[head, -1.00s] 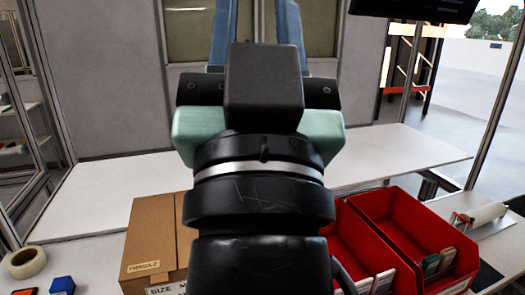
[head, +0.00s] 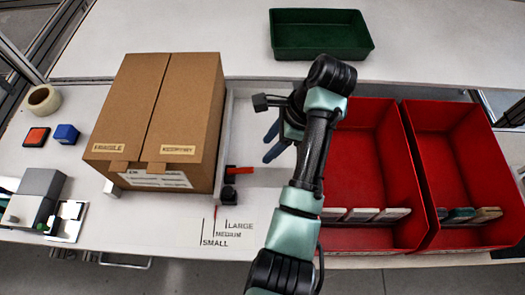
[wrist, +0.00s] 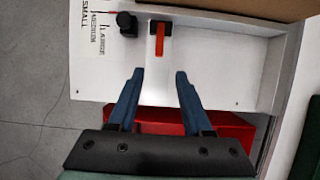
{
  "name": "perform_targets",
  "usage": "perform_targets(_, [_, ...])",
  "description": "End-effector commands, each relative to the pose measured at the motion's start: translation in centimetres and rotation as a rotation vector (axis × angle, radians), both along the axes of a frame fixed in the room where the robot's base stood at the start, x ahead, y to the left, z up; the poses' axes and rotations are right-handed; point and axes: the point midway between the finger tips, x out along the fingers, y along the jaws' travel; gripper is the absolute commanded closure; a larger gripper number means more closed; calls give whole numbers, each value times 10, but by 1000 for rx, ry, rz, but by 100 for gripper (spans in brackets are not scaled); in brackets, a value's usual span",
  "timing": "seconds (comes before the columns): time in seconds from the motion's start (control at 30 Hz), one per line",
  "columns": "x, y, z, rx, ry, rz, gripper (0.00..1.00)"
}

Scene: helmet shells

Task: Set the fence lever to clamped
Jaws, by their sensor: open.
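The fence lever is a small orange-red bar (head: 241,170) just right of the cardboard box, by a black knob (head: 230,194). In the wrist view the lever (wrist: 159,40) lies ahead of the fingertips, about midway between them, with the knob (wrist: 127,22) to its left. My gripper (head: 272,146) has blue fingers. They are spread, with nothing between them, and point toward the lever from its right. The gripper also shows in the wrist view (wrist: 160,72). The fingers are apart from the lever. A size scale (head: 225,233) reads large, medium, small.
A closed cardboard box (head: 165,100) stands left of the lever. Two red bins (head: 365,165) (head: 450,150) holding pads are at the right, partly under my arm. A green tray (head: 320,50) stands at the back. Tape (head: 44,99) and small blocks (head: 66,134) lie at left.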

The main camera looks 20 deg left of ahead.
Motion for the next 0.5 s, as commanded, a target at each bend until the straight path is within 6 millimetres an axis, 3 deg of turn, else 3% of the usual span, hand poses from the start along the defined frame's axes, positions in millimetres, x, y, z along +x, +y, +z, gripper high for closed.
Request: perform_targets(0.5, [-10,34,-85,-1,0,2,50])
